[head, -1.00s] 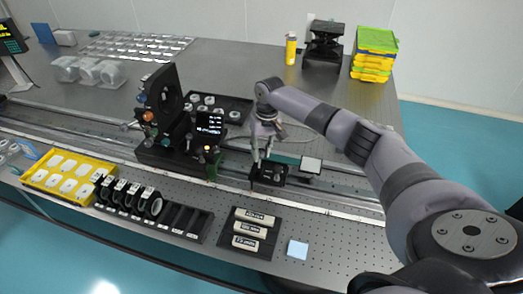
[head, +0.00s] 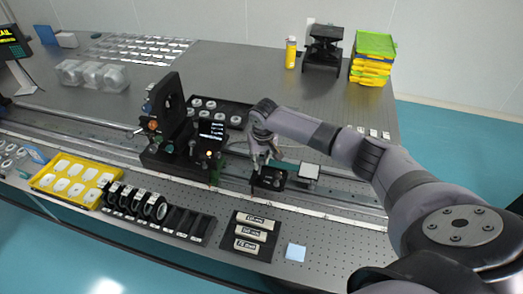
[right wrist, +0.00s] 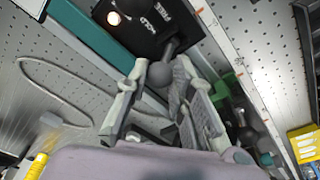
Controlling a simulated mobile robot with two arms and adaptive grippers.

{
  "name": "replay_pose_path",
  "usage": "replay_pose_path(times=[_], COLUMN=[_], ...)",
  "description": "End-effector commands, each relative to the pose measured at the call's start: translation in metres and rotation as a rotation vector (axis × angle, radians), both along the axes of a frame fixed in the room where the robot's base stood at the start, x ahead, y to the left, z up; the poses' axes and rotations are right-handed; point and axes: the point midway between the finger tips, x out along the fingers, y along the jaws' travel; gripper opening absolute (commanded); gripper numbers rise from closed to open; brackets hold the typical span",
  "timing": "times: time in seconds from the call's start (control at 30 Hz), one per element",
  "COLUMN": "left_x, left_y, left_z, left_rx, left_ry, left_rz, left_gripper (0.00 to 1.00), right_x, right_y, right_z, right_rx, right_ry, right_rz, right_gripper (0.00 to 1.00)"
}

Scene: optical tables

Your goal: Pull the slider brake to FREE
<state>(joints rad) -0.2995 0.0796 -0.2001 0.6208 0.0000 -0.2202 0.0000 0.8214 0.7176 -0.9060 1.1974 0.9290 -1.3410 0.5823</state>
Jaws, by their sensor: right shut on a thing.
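The slider brake is a black block (head: 270,179) on the rail in the middle of the head view. In the right wrist view its black plate (right wrist: 146,22) carries white HOLD and FREE lettering and a small glowing lamp (right wrist: 113,18). A lever with a dark grey ball knob (right wrist: 160,74) rises from the plate. My right gripper (head: 261,168) reaches down over the block, its fingers on either side of the knob and shut on it, as the right wrist view also shows. The lever's exact setting cannot be told. My left gripper is not in view.
A black optical mount with a small screen (head: 211,131) stands left of the brake on the rail. A small pale plate (head: 309,171) is close on its right. In front lie a labelled black tray (head: 238,244), a lens rack (head: 180,219) and a yellow tray (head: 40,182).

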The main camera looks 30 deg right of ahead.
Motion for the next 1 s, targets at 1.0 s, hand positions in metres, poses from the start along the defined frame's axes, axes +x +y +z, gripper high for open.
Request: replay_pose_path(times=[1.0], left_x=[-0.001], left_y=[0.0], left_z=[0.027], left_rx=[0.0], left_ry=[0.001], left_rz=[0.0], left_gripper=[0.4], right_x=[-0.037], right_y=[0.043], right_z=[-0.016], right_rx=[-0.605], right_ry=[-0.516], right_rz=[0.0], right_gripper=[0.0])
